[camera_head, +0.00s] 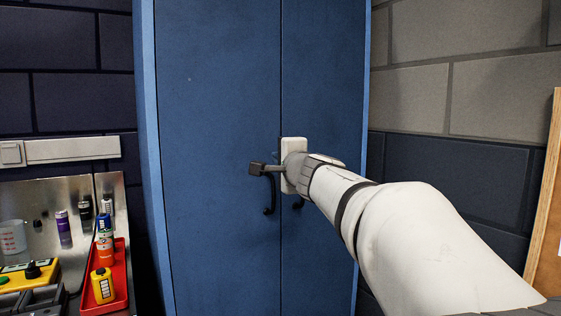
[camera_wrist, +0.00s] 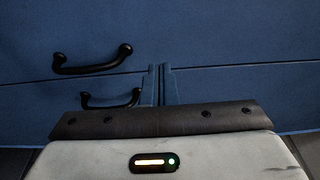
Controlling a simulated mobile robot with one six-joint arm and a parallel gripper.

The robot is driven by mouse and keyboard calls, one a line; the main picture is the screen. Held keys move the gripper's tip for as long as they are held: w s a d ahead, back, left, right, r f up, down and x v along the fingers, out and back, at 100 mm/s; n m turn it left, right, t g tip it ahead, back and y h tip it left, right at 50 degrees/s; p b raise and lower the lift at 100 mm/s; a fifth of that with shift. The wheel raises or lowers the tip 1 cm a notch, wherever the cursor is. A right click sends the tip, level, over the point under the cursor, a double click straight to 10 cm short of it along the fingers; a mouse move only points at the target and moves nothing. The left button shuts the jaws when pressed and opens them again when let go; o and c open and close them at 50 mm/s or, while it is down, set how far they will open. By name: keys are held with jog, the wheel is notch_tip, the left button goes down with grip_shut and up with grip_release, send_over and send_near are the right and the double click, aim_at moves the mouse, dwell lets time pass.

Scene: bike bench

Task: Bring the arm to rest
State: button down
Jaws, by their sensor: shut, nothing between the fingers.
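My gripper (camera_head: 258,169) is shut and empty, its dark tip in front of the blue cabinet (camera_head: 215,90) near the top of the left door's black handle (camera_head: 269,195). I cannot tell whether it touches the handle. The right door's handle (camera_head: 298,204) is mostly hidden behind my gripper. My arm reaches in from the lower right. In the wrist view the two black handles (camera_wrist: 92,63) (camera_wrist: 112,101) lie sideways against the blue doors, above my gripper's dark edge; the fingertips do not show clearly there. The doors look shut in the head view.
At the left, a metal-backed bench holds a red tray (camera_head: 117,285) with bottles, a yellow case (camera_head: 30,274) and a clear cup (camera_head: 13,238). A wood-framed board (camera_head: 546,205) stands at the right edge. Brick wall flanks the cabinet.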

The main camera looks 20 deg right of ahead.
jog(key=s+a+f+n+g+y+p, duration=0.5)
jog(key=s+a+n+g+p, duration=0.2)
jog(key=s+a+n+p, duration=0.5)
jog(key=s+d+f+n+g+h+p, duration=0.2)
jog(key=s+p, duration=0.4)
jog(key=s, duration=0.3)
jog(key=s+d+f+n+g+h+p, duration=0.1)
jog(key=s+f+n+g+h+p, duration=0.2)
jog(key=s, duration=0.6)
notch_tip(320, 180, down, 3)
jog(key=n+g+p, duration=0.1)
jog(key=g+p, duration=0.1)
jog(key=g, duration=0.1)
jog(key=shift+d+p, duration=0.35)
jog(key=shift+d, duration=0.05)
